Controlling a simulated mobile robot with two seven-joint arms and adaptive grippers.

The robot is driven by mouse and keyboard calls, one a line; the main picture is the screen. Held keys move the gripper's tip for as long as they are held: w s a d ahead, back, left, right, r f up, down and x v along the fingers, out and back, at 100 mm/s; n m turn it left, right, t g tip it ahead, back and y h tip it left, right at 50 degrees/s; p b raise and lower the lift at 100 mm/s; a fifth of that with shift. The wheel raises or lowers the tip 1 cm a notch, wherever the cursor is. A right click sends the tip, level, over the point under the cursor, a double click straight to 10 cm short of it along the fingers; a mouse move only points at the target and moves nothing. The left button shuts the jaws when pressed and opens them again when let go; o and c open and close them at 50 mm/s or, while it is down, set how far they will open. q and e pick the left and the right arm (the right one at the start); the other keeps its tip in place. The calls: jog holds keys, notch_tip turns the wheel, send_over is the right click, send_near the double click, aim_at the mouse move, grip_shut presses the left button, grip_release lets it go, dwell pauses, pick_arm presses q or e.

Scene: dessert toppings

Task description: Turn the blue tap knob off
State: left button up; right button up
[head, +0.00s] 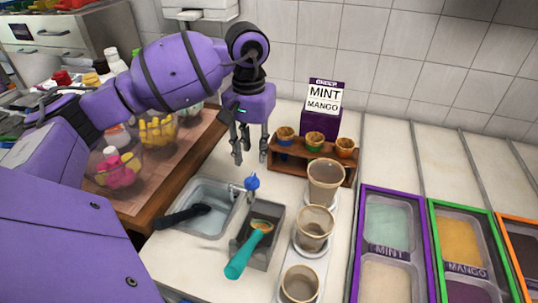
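The blue tap knob (252,183) sits on a small metal tap (236,188) at the right edge of the sink (178,231). My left gripper (250,157) points down with its fingers apart and empty. In the head view its fingertips appear just above the knob, with a gap between them; the exact depth is hard to judge. Whether water runs from the tap is too small to tell. My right gripper is out of view.
A black-handled scoop (182,216) lies in the sink. A teal-handled scoop (249,247) rests in a grey bin (272,238). Cups (313,232) stand to the right. A wooden cone rack (288,158) and purple order sign (321,122) stand behind. Topping tubs (388,222) lie right.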

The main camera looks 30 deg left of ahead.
aim_at(251, 177)
pick_arm(q)
jog(key=f, duration=0.1)
jog(key=s+f, duration=0.1)
jog(key=f, duration=0.1)
jog(key=shift+s, duration=0.3)
jog(key=f, duration=0.2)
jog(key=f+p, duration=0.1)
jog(key=shift+w+f, duration=0.25)
jog(key=shift+f, duration=0.3)
jog(key=c, duration=0.7)
grip_shut()
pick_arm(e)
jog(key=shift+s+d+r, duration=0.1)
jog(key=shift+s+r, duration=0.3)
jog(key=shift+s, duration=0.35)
